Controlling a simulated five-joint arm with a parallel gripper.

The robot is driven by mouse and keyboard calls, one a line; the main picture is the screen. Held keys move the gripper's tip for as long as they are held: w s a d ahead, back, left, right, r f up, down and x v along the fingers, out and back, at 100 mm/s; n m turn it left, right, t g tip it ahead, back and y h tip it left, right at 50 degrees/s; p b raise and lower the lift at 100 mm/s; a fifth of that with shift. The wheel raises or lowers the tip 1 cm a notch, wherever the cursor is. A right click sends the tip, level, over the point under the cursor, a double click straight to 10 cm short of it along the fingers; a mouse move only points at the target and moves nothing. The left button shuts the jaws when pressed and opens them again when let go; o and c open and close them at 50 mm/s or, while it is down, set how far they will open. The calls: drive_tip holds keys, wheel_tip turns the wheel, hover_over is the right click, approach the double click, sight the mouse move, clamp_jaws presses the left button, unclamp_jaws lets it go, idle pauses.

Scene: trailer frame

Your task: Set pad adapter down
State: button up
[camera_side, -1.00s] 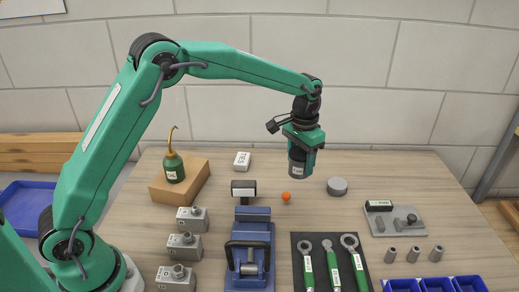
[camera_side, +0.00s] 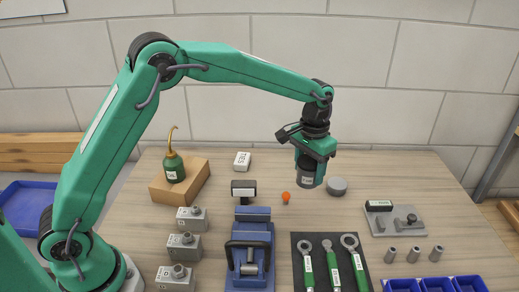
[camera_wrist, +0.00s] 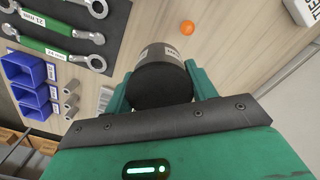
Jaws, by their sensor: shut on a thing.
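My gripper (camera_side: 313,166) is shut on the pad adapter (camera_side: 307,180), a dark grey cylinder with a white label. The adapter hangs below my gripper, slightly tilted, and looks a little above the bench; the exact gap is hard to tell. In the side view it is just left of a grey disc (camera_side: 337,186). In the wrist view the pad adapter (camera_wrist: 160,82) sits between both green fingers and hides the bench behind it. Its label is only partly seen there.
An orange ball (camera_side: 286,196) lies left of the adapter. A blue vise (camera_side: 249,263) and a mat with green wrenches (camera_side: 327,262) are nearer the camera. A grey plate (camera_side: 380,224) with small parts is to the right. The bench behind the disc is clear.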

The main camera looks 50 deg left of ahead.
drive_tip(key=s+d+n, duration=0.2)
drive_tip(key=s+d, duration=0.4)
drive_tip(key=d, duration=0.6)
drive_tip(key=shift+s+r, duration=0.2)
drive_tip(key=shift+s, duration=0.1)
drive_tip(key=shift+w+a, duration=0.1)
drive_tip(key=w+a+f, duration=0.2)
drive_tip(key=w, duration=0.1)
drive_tip(key=w+a+f, duration=0.2)
drive_tip(key=a, duration=0.1)
drive_tip(key=w+a+f, duration=0.2)
drive_tip(key=w+f, duration=0.1)
drive_tip(key=shift+w+a, duration=0.3)
drive_tip(key=shift+a, duration=0.05)
drive_tip(key=shift+f, duration=0.1)
drive_tip(key=shift+f, duration=1.95)
drive_tip(key=shift+f, duration=0.15)
